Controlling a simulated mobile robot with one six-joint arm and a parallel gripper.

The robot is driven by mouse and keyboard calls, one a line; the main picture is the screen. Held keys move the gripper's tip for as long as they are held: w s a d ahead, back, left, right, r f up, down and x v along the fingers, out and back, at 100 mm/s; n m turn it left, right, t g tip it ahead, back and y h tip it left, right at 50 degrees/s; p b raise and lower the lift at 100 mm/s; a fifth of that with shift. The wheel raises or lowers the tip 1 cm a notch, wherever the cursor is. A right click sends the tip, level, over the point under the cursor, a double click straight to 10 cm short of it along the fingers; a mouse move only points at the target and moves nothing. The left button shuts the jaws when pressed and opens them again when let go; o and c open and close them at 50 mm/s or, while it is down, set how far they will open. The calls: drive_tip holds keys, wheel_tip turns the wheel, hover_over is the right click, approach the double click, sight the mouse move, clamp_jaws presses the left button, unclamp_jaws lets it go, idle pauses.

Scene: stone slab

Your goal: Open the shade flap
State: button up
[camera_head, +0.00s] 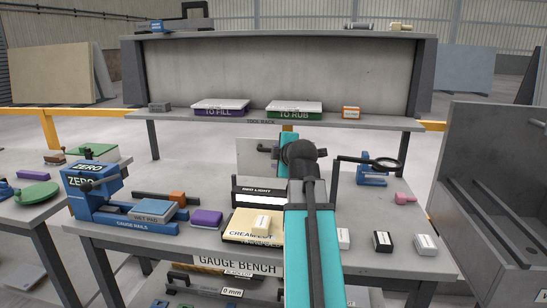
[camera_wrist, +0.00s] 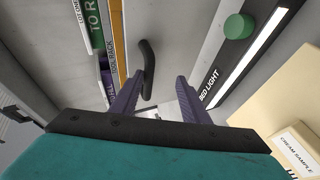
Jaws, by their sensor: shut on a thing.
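The shade flap looks to be the pale grey upright panel (camera_head: 247,152) at the back of the gauge bench, partly hidden by my arm in the head view. In the wrist view a grey surface (camera_wrist: 185,25) carries a dark curved handle (camera_wrist: 148,68). My gripper (camera_wrist: 160,68) has its purple fingers on either side of that handle and is shut on it. The exact finger contact is hard to see. In the head view my arm hides the fingers and the handle.
A magnifier (camera_head: 383,163) stands at the right. The tool rack (camera_head: 375,122) spans the back. A blue gauge fixture (camera_head: 92,190) is at left.

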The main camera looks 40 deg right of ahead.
drive_tip(key=shift+a+f, duration=0.15)
drive_tip(key=shift+f, duration=0.1)
drive_tip(key=b+v, duration=0.5)
drive_tip(key=v, duration=0.9)
drive_tip(key=shift+r+b, duration=0.2)
drive_tip(key=shift+b, duration=0.1)
idle(0.8)
